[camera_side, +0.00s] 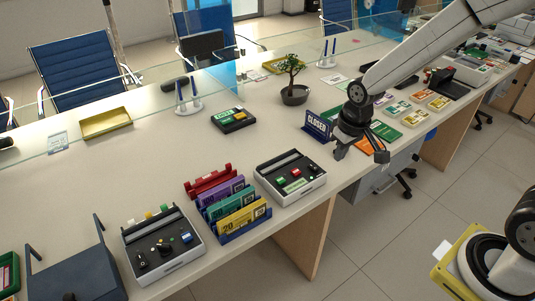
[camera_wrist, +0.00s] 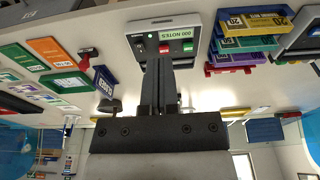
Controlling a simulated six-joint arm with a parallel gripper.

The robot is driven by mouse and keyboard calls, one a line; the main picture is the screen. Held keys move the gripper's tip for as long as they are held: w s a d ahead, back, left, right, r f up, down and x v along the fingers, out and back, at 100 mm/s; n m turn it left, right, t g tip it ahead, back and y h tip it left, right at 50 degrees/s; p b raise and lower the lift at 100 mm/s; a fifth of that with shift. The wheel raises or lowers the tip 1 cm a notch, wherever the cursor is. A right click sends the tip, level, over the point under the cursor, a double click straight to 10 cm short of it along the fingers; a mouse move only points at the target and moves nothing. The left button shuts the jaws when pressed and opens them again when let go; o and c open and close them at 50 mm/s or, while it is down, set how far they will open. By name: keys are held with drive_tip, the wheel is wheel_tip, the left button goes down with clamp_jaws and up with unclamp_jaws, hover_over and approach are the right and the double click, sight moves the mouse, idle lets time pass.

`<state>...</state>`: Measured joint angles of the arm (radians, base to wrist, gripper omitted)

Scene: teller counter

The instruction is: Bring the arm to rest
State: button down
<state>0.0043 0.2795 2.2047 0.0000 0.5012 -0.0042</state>
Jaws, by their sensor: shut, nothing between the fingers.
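My gripper (camera_side: 340,153) hangs at the end of my white arm, over the front edge of the counter (camera_side: 335,170) at right of centre in the side view. Its black fingers (camera_wrist: 158,70) are together and empty in the wrist view. It is close to the blue CLOSED sign (camera_side: 317,126) and the green and orange cards (camera_side: 384,131). The wrist view looks along the counter, upside down, with the fingers in line with a white NOTES box (camera_wrist: 168,40). The exact gap between fingers and counter is hard to tell.
A rack of coloured note holders (camera_side: 232,208), a white box with coloured buttons (camera_side: 290,178) and another device (camera_side: 160,245) stand to the left. A potted bonsai (camera_side: 294,93) stands behind. A glass screen (camera_side: 225,85) runs along the counter. The floor in front (camera_side: 440,210) is clear.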

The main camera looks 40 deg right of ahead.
drive_tip(key=s, duration=0.9)
drive_tip(key=shift+s+r+t, duration=0.2)
drive_tip(key=shift+r+t, duration=0.05)
drive_tip(key=shift+t, duration=0.15)
drive_tip(key=shift+a, duration=0.1)
